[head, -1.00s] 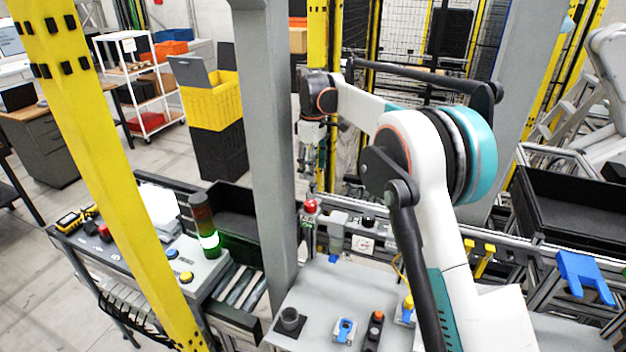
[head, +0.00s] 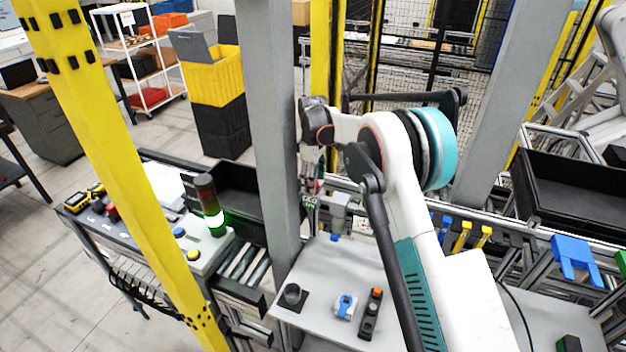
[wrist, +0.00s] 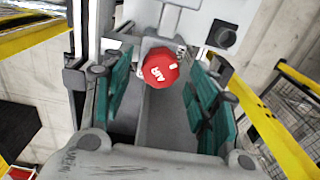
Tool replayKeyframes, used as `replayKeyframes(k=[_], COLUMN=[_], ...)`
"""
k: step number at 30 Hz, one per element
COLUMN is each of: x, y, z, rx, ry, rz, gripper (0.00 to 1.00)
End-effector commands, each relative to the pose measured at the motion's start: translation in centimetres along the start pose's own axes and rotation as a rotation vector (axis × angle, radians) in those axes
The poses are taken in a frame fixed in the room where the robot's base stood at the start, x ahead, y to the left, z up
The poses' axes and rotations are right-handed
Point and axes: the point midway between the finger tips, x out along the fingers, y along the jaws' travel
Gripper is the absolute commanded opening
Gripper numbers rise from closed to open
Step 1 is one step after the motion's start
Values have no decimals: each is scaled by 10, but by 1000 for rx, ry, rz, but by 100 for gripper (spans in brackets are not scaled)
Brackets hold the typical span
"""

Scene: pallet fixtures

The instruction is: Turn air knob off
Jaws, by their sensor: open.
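The red air knob (wrist: 159,68) shows in the wrist view, with white "AIR" lettering on its face. It is mounted on a light grey fitting (wrist: 158,27). My gripper (wrist: 162,75) is open, with one teal-padded finger to the left of the knob and one to the right. Gaps show between the knob and both fingers, so I see no grip on it. In the head view my gripper (head: 312,190) hangs beside the grey post, and the knob there is mostly hidden by it.
A grey upright post (head: 268,120) stands close to the left of my gripper. A grey work table (head: 330,290) with small fixtures lies in front. A stack light (head: 209,205) glows green at left.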

Motion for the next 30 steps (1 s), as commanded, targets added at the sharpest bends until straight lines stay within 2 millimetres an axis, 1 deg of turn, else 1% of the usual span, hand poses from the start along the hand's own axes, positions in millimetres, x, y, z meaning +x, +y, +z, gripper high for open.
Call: replayKeyframes(k=[3,6,14,17,18,20,21,30], x=[10,14,15,15,15,15,15,16], y=[0,0,0,0,0,0,0,0], z=[0,0,0,0,0,0,0,0], rx=[0,0,0,0,0,0,0,21], ry=[0,0,0,0,0,0,0,0], rz=[0,0,0,0,0,0,0,0], gripper=[54,54,54,33,24,11,10,10])
